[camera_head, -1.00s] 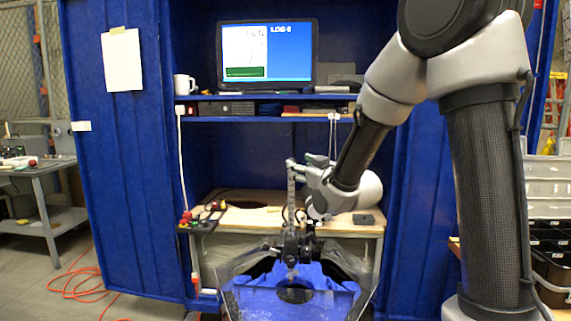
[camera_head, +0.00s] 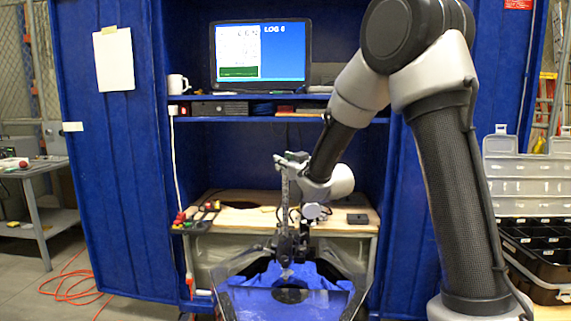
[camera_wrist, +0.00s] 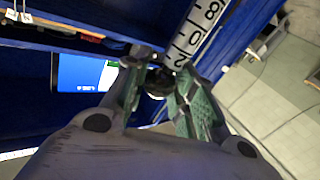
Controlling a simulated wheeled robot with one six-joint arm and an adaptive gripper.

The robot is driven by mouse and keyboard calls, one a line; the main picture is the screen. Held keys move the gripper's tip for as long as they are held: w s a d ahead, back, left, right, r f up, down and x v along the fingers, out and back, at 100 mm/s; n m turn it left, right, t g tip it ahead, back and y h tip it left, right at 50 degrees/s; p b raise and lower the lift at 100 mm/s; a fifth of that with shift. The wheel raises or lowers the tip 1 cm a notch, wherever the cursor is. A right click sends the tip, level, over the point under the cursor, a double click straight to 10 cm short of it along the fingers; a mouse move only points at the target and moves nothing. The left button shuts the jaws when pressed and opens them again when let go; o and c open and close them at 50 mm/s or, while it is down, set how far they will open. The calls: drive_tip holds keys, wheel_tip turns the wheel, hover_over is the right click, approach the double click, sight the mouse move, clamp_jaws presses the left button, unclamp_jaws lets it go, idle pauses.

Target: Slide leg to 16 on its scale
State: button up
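The leg (camera_head: 285,205) is a slim upright bar rising over the blue thruster tank (camera_head: 249,302) in the head view. My gripper (camera_head: 290,160) is at the leg's upper end. In the wrist view, the green-grey fingers of my gripper (camera_wrist: 160,72) are spread to either side of a dark round part (camera_wrist: 159,80). The right finger overlaps the lower end of the visible scale. I cannot tell whether the fingers press on the dark part.
A worktable (camera_head: 240,219) stands behind the tank, inside a blue cabinet. A shelf above carries a monitor (camera_head: 260,50) and a mug (camera_head: 177,84). An open organizer box (camera_head: 525,185) stands at the right. Orange cable (camera_head: 70,287) lies on the floor at left.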

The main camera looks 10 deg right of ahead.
sight(287, 210)
wheel_tip(287, 210, down, 16)
drive_tip(key=shift+r, duration=0.1)
clamp_jaws()
idle(0.3)
drive_tip(key=o, duration=1)
unclamp_jaws()
drive_tip(key=shift+o, duration=0.2)
drive_tip(key=v, duration=0.7)
drive_tip(key=shift+s, duration=0.3)
drive_tip(key=shift+d, duration=0.1)
